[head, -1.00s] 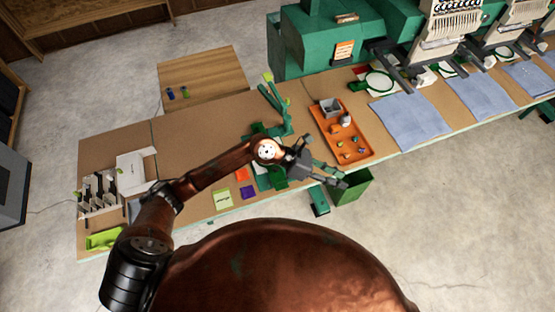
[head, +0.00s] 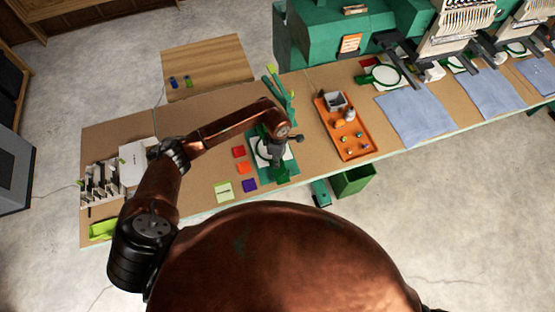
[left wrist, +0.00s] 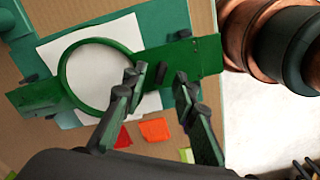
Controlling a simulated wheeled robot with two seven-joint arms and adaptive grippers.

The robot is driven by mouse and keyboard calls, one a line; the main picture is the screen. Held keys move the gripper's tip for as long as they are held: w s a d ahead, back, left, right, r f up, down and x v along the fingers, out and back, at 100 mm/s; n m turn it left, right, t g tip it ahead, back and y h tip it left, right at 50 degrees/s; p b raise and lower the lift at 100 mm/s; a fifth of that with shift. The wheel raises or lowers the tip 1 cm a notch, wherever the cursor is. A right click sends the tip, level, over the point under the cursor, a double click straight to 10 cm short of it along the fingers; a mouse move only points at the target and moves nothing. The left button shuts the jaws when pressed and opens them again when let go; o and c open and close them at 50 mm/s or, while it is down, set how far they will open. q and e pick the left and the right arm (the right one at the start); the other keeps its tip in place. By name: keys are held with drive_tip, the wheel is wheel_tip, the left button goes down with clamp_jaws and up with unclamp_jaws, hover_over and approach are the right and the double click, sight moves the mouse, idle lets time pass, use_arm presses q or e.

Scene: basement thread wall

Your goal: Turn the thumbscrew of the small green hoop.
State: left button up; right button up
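The small green hoop (left wrist: 64,72) lies in the left wrist view around white fabric (left wrist: 95,68), with flat green arms to both sides. It also shows in the head view (head: 257,153), partly hidden by my gripper. A small dark piece (left wrist: 162,74) stands at the hoop's right side; it may be the thumbscrew, but I cannot tell for sure. My left gripper (left wrist: 161,84) is open over the hoop's right side, its fingertips on either side of that dark piece. I see no clear contact. My right gripper is not in view.
Red, orange, yellow-green and purple squares (head: 249,186) lie left of the hoop. An orange tray (head: 361,147) with small parts is to its right. A green bin (head: 353,182) stands below the table edge. Embroidery machines (head: 455,30) with blue cloths stand at the far right.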

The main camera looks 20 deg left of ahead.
use_arm(q)
drive_tip(key=shift+f, duration=0.55)
clamp_jaws()
